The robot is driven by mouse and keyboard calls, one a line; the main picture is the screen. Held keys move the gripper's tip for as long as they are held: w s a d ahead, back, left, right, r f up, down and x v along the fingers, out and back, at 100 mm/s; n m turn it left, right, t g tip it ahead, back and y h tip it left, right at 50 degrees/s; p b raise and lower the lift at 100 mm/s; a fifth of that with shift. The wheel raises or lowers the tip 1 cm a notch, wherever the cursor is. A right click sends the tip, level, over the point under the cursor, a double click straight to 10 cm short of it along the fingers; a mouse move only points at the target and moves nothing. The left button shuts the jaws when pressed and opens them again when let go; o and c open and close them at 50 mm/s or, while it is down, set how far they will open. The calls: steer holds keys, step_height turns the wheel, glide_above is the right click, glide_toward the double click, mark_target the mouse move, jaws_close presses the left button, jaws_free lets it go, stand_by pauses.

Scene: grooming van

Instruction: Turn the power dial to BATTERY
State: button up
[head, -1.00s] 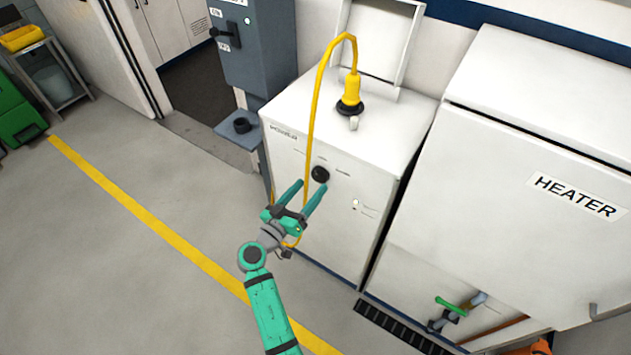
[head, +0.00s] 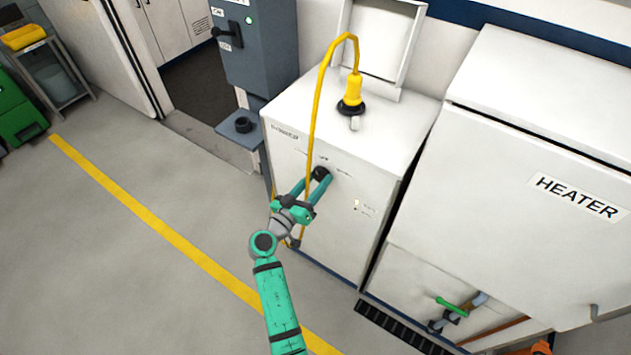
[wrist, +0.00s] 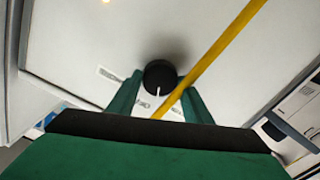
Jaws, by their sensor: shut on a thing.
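The power dial (head: 321,172) is a round black knob on the front of the white power cabinet (head: 345,235). My gripper (head: 318,176) is shut on the dial, one green finger on each side. In the wrist view the dial (wrist: 160,75) sits between my fingertips, with a white pointer line running toward the lower edge of the picture. Small labels surround the dial, but their lettering is too small to read. The yellow cable (head: 312,130) hangs down in front of the cabinet and crosses close by the dial and my right finger in the wrist view (wrist: 215,55).
The cable's yellow plug (head: 352,90) stands in a black socket on the cabinet top, under a raised lid (head: 382,40). A white heater unit (head: 520,150) stands close on the right. A grey box with a lever (head: 255,45) is behind left.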

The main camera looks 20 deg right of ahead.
steer(key=n, duration=0.3)
steer(key=shift+n, duration=0.3)
steer(key=shift+w+a+n, duration=0.15)
steer(key=shift+n, duration=0.35)
steer(key=shift+d, duration=0.35)
steer(key=o, duration=1.1)
steer(key=shift+c, duration=0.2)
steer(key=shift+a, duration=0.2)
steer(key=shift+s+a, duration=0.1)
steer(key=shift+s, duration=0.1)
steer(key=shift+s+a, duration=0.15)
steer(key=shift+a, duration=0.15)
steer(key=v, duration=0.9)
steer(key=shift+s+a, duration=0.25)
steer(key=shift+s, duration=0.1)
